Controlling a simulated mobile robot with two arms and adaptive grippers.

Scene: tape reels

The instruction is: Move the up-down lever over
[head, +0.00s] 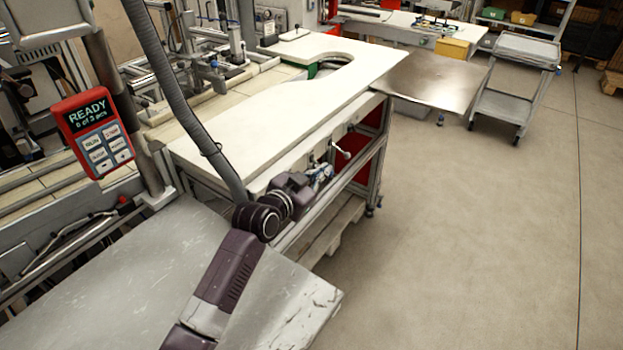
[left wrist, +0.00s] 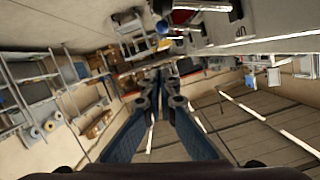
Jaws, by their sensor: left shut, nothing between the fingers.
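A small pale lever (head: 342,150) sticks out below the front edge of the white-topped bench, near its right part. It looks like the up-down lever; its exact position is too small to tell. My left gripper (head: 320,174) is just below and left of it, apart from it as far as I can tell. In the left wrist view my left gripper (left wrist: 162,88) shows two dark blue fingers shut together, with nothing between them. I cannot make out the lever for sure in that view. My right gripper is not in view.
The white bench top (head: 290,110) overhangs its metal frame. A grey metal plate (head: 110,280) lies at the front left. A red control box (head: 92,132) reading READY hangs at the left. A grey cart (head: 512,85) stands at the back right. The floor at the right is clear.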

